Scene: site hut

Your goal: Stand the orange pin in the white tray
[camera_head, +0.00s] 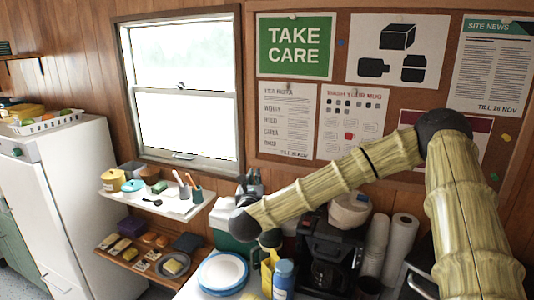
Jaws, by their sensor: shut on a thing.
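My arm reaches from the right to the middle of the view, where its grey wrist ends in front of the back wall. My gripper (250,184) appears as small dark parts just above the wrist. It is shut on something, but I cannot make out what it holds. I cannot pick out the orange pin anywhere. A white tray-like surface (172,207) left of the gripper, below the window, bears tubs, small boxes, a dark spoon and a cup of pens. I cannot tell whether it is the task's white tray.
A lower wooden shelf (128,262) holds small goods. Blue-rimmed plates (222,272), a blue bottle (283,279), a yellow carton (268,268), a black coffee maker (328,255) and paper rolls (401,245) crowd the counter below my arm. A white fridge (70,190) stands left, with a white basket (45,122) on top.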

